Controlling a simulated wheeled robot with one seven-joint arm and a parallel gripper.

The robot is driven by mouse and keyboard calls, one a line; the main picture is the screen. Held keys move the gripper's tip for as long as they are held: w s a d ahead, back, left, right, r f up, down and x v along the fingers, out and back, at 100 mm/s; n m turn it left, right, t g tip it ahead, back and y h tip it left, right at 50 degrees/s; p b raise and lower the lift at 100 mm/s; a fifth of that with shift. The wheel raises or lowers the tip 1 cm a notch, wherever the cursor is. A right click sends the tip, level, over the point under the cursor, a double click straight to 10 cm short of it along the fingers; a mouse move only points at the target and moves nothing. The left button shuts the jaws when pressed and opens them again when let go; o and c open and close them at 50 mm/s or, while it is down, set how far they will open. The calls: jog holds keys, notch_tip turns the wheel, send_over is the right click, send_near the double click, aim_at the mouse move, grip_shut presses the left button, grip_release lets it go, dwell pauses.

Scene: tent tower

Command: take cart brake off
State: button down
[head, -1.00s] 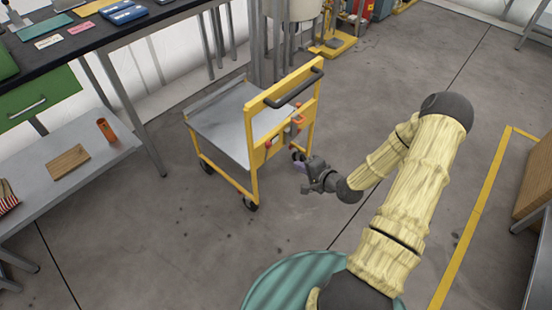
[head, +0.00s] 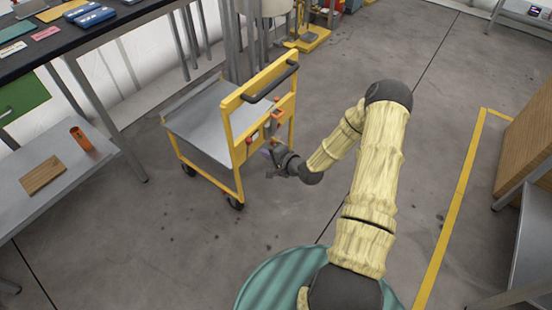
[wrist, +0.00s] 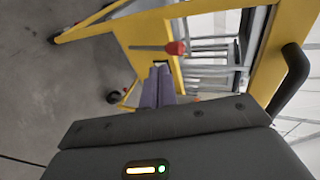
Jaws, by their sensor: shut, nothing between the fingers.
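The cart (head: 205,122) has a yellow frame, a grey deck and a black push handle (head: 271,82). Red and orange parts (head: 276,114) sit on its handle-end frame. In the wrist view, a thin metal lever with a red knob (wrist: 176,48) lies across the yellow frame (wrist: 100,25); I cannot tell for certain that it is the brake. My gripper (head: 270,153) is beside the handle end, below the push handle. In the wrist view its purple-grey fingers (wrist: 158,76) are shut and empty, just short of the lever, with no clear contact.
A dark-topped workbench (head: 90,42) stands left of the cart, with a lower grey shelf (head: 75,180) holding a wooden block and an orange cup. Yellow floor tape (head: 455,205) and a wooden box (head: 525,140) are at right. The floor between is clear.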

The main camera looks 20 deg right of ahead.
aim_at(248, 149)
jog(key=w, duration=0.1)
jog(key=w+a, duration=0.1)
jog(key=w, duration=0.1)
jog(key=w+a, duration=0.1)
jog(key=w, duration=0.1)
jog(key=shift+a+b, duration=0.2)
jog(key=shift+b, duration=0.15)
jog(key=shift+w, duration=0.1)
